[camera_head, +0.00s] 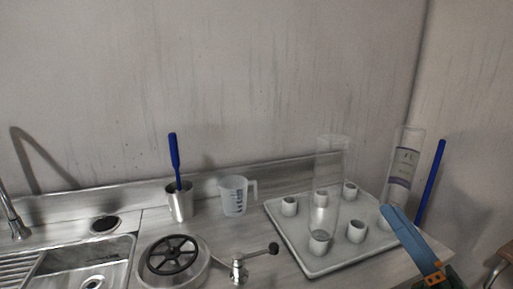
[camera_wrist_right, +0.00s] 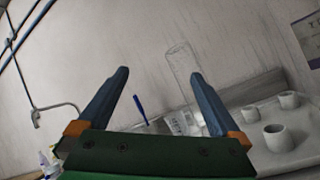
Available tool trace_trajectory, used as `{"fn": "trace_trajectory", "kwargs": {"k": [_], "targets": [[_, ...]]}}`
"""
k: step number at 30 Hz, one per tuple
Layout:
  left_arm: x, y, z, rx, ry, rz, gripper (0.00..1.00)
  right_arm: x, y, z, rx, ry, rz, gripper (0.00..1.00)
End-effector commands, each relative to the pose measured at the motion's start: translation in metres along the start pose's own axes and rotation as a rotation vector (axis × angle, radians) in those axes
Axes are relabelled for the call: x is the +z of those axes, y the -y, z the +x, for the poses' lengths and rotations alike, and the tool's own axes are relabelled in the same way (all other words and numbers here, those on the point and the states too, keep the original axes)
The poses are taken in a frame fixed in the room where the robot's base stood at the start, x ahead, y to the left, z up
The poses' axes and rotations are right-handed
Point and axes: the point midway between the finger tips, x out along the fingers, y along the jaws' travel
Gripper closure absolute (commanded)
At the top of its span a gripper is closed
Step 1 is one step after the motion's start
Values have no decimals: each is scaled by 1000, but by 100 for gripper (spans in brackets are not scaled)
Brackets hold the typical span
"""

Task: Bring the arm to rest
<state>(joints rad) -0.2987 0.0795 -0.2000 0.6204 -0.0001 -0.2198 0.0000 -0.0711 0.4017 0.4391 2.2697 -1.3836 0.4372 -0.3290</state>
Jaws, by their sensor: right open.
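My right gripper (camera_head: 412,240) comes in at the lower right of the head view, in front of the white tray's right part. In the right wrist view its two blue fingers (camera_wrist_right: 160,100) stand wide apart with nothing held between them. A clear tube (camera_head: 330,180) stands upright on the tray and also shows beyond the fingers in the wrist view (camera_wrist_right: 182,62). A second clear tube with a purple-banded label (camera_head: 403,160) stands at the tray's right, its lower part partly hidden by my gripper. My left gripper does not show.
The white tray (camera_head: 312,268) bears several short white cups (camera_head: 356,231). A measuring jug (camera_head: 233,196), a metal cup (camera_head: 179,203) with a blue-handled tool (camera_head: 174,160), a round metal pot (camera_head: 172,262) and a sink (camera_head: 85,265) stand to the left. A blue rod (camera_head: 431,180) leans at the right wall.

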Motion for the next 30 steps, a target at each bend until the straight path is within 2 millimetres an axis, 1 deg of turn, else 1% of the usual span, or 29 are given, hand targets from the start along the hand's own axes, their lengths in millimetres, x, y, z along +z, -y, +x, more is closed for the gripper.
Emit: {"fn": "trace_trajectory", "kwargs": {"k": [2, 4, 5, 7, 8, 9, 10, 11, 12, 13, 14, 15, 16, 18, 20, 21, 23, 24, 26, 27, 30], "targets": [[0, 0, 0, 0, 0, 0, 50, 10, 4, -5, -22, 123, 187, 0], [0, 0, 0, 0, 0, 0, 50, 18, 17, -14, -72, 252, 388, 0], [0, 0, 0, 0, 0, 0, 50, 20, 27, -20, -105, 312, 482, 0], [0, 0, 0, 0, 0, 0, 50, 15, 58, -41, -225, 465, 733, 0], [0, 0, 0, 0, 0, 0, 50, 7, 75, -54, -299, 536, 854, 0], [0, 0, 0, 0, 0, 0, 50, -10, 98, -74, -415, 627, 1007, 0], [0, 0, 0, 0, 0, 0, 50, -28, 112, -90, -511, 689, 1115, 0], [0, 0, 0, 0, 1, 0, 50, -48, 125, -107, -612, 746, 1214, 0], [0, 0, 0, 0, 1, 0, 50, -76, 136, -130, -751, 811, 1327, 0], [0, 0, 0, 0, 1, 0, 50, -97, 141, -147, -853, 852, 1399, 0], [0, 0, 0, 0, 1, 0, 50, -118, 142, -162, -949, 884, 1460, 0], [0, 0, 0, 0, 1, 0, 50, -142, 141, -181, -1071, 920, 1524, 0], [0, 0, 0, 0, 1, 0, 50, -160, 138, -195, -1159, 942, 1564, 0], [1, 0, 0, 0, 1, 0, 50, -195, 126, -223, -1352, 976, 1636, 0], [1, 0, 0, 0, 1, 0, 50, -221, 112, -245, -1507, 993, 1678, 0], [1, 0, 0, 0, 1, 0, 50, -237, 101, -259, -1610, 997, 1698, 0], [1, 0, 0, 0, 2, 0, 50, -257, 82, -277, -1756, 1001, 1720, 0], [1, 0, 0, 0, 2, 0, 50, -268, 69, -289, -1852, 996, 1727, 0], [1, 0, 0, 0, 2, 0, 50, -284, 47, -306, -1998, 983, 1729, 0], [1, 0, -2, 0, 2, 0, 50, -294, 48, -313, -2040, 984, 1719, 0], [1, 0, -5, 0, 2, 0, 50, -320, 69, -328, -2061, 989, 1696, 0]]}}
